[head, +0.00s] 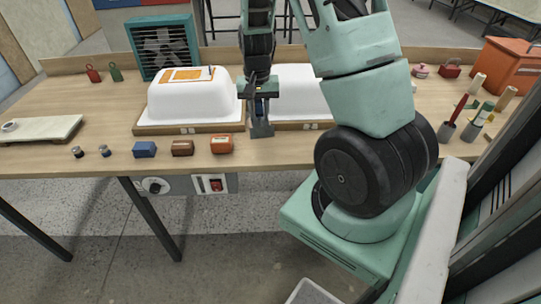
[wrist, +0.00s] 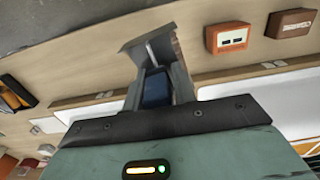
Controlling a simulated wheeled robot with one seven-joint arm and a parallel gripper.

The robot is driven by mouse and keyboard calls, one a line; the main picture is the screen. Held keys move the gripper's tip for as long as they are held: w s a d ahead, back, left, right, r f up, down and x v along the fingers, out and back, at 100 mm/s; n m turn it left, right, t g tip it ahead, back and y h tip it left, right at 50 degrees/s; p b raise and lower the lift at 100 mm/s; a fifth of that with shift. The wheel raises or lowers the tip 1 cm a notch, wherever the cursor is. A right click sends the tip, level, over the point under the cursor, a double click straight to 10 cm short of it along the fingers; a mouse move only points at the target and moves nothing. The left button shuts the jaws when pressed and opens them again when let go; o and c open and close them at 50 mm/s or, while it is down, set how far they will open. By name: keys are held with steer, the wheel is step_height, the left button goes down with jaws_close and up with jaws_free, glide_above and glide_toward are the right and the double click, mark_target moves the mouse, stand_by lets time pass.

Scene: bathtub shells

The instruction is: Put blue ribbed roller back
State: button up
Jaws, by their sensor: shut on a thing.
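My gripper (head: 261,130) reaches down over the front of the table, between the two white tub shells. It also shows in the wrist view (wrist: 153,50), its fingers shut around a dark blue thing (wrist: 156,88). This looks like the blue roller, but its ribs cannot be made out and the fingers hide most of it. In the head view the held thing is hardly visible. A dark tray with orange and yellow pieces (wrist: 14,94) lies on the table at the left of the wrist view; my arm hides that area in the head view.
The left tub shell (head: 193,100) carries an orange patch; the right shell (head: 300,92) is partly behind my arm. Blue (head: 144,149), brown (head: 182,148) and orange (head: 221,144) boxes line the front edge. Handled tools stand in cups (head: 472,131) at right. A teal fan (head: 162,47) stands behind.

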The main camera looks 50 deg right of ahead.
steer(key=s+d+m, duration=0.1)
steer(key=d, duration=0.1)
steer(key=shift+s+d+r+m, duration=0.35)
steer(key=shift+d+m, duration=0.05)
steer(key=shift+d+f, duration=0.15)
steer(key=shift+f, duration=4.55)
steer(key=shift+f, duration=0.15)
steer(key=o, duration=0.9)
step_height(320, 180, up, 12)
steer(key=shift+r, duration=0.2)
